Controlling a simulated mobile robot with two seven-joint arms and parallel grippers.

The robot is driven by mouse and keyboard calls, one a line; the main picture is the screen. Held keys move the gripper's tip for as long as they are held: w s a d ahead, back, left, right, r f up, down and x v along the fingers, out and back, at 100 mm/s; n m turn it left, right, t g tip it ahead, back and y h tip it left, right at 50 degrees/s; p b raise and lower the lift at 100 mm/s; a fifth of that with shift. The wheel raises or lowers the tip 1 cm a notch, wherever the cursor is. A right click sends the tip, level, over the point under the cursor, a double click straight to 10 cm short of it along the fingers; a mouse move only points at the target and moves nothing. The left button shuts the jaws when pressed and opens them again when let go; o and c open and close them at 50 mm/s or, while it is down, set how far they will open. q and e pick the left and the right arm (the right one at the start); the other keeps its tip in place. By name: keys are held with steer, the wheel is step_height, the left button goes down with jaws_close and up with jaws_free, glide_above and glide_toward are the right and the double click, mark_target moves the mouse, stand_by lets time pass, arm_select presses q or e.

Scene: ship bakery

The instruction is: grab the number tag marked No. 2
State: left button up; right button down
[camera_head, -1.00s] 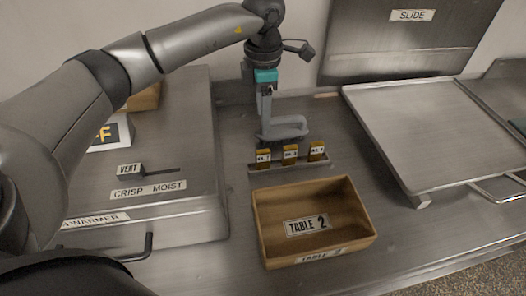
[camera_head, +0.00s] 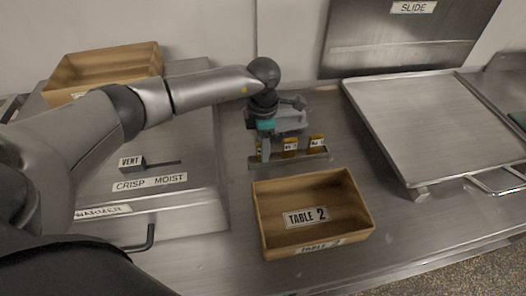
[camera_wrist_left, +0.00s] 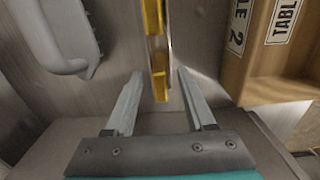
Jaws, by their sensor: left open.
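Three small yellow-brown number tags stand in a row in a narrow metal holder (camera_head: 300,160) behind the wooden box. The middle tag (camera_head: 290,146) has a small white label that seems to read No. 2. The right tag (camera_head: 317,143) is clear of the gripper; the left tag (camera_head: 258,149) is partly hidden by it. My left gripper (camera_head: 265,150) is open at the left end of the row. In the left wrist view, the nearest tag (camera_wrist_left: 160,76) shows between its open fingers, and another tag (camera_wrist_left: 153,17) lies farther on. My right gripper is not in view.
A wooden box labelled TABLE 2 (camera_head: 262,210) stands just in front of the holder. A grey rounded object (camera_head: 291,121) stands close behind the tags. A warmer (camera_head: 190,205) is at left with another wooden box (camera_head: 108,66). A metal slide tray (camera_head: 440,125) is at right.

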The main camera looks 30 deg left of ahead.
arm_select(q)
jaws_close()
stand_by(0.4)
